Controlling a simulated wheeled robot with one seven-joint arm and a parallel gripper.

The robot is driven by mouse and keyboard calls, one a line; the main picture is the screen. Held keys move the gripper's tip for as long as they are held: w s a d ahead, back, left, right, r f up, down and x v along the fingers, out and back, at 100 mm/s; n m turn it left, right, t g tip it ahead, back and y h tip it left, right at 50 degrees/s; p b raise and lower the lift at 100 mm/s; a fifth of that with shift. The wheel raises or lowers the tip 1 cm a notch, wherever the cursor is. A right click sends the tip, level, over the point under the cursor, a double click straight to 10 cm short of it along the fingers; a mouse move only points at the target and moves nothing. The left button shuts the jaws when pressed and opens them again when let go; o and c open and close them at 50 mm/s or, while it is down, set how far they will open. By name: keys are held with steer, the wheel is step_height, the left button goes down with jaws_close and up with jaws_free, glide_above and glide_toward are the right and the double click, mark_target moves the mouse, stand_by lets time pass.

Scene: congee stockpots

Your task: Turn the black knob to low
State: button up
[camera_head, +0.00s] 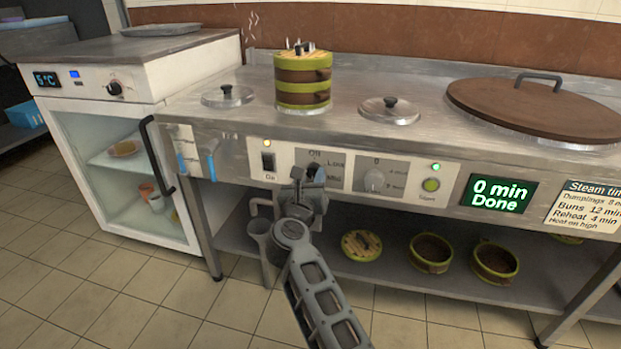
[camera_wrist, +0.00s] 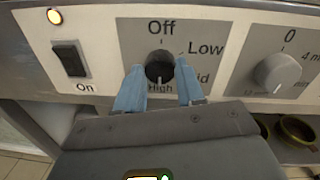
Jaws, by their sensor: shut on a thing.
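The black knob (camera_wrist: 159,66) sits on a grey dial plate marked Off, Low, Mid and High, seen in the wrist view. My gripper (camera_wrist: 159,74) has its two blue-grey fingers on either side of the knob, shut on it. A pale mark shows low on the knob, towards High, but I cannot tell the exact pointer setting. In the head view my gripper (camera_head: 303,184) is at the front panel of the steel counter, and it hides the knob.
Left of the knob is a black rocker switch (camera_wrist: 70,58) marked On, with a lit lamp (camera_wrist: 54,16) above. Right is a grey timer knob (camera_wrist: 277,71). A display (camera_head: 498,194) reads 0 min Done. A steamer stack (camera_head: 303,77) stands on the counter (camera_head: 350,150).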

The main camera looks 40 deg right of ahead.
steer(key=shift+c, duration=0.9)
